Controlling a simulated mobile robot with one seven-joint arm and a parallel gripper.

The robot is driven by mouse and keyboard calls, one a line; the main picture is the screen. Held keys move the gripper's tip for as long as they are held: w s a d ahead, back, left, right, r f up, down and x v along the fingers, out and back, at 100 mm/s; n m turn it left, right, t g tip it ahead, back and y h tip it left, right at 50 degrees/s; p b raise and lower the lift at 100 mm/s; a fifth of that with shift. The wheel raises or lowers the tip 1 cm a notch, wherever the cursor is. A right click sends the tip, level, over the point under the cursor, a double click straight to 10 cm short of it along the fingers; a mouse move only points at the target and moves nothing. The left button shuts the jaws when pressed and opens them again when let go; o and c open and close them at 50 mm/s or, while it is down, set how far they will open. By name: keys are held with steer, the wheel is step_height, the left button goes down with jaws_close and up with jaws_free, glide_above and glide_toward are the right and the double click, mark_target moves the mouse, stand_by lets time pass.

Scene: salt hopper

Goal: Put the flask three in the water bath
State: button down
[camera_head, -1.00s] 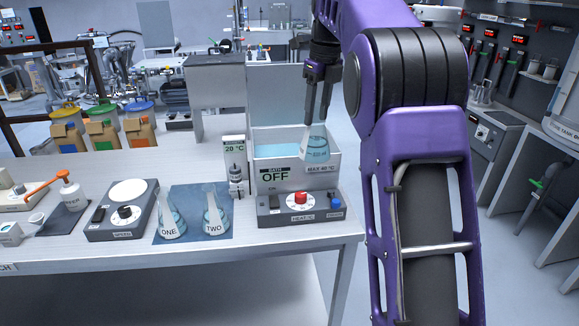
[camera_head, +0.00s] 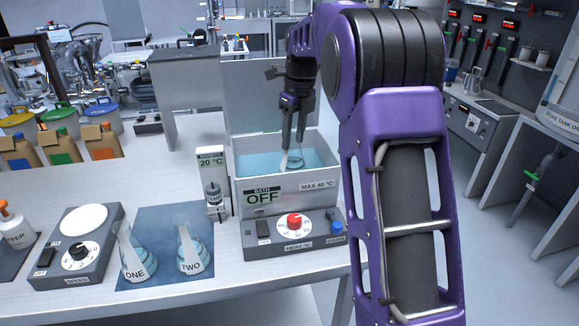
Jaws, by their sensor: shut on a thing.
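The water bath (camera_head: 288,192) is an open white tank with blue water, standing at the right part of the bench. Its front reads OFF and MAX 40 °C. My gripper (camera_head: 292,152) points down inside the tank opening and is shut on a glass flask (camera_head: 291,161), which I take to be flask three. Only its upper part shows; the tank's front wall hides the rest, so I cannot tell whether it touches the tank floor. Flasks ONE (camera_head: 136,262) and TWO (camera_head: 191,252) stand upright on a blue mat (camera_head: 166,221) left of the bath.
A control panel (camera_head: 293,233) with a red knob fronts the bath, and a thermometer stand (camera_head: 212,180) reading 20 °C is at its left. A hotplate stirrer (camera_head: 77,247) stands left of the mat.

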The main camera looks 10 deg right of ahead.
mark_target(293, 155)
steer(key=shift+f, duration=2.7)
steer(key=shift+b, duration=0.3)
steer(key=shift+f, duration=0.2)
steer(key=shift+c, duration=1.8)
jaws_free()
steer(key=shift+r, duration=0.15)
steer(key=r, duration=0.4)
steer(key=r+p, duration=0.1)
steer(key=r, duration=0.3)
steer(key=s+r, duration=0.1)
steer(key=r, duration=0.3)
steer(key=shift+d+p, duration=0.35)
steer(key=shift+d, duration=0.05)
steer(key=shift+r, duration=0.1)
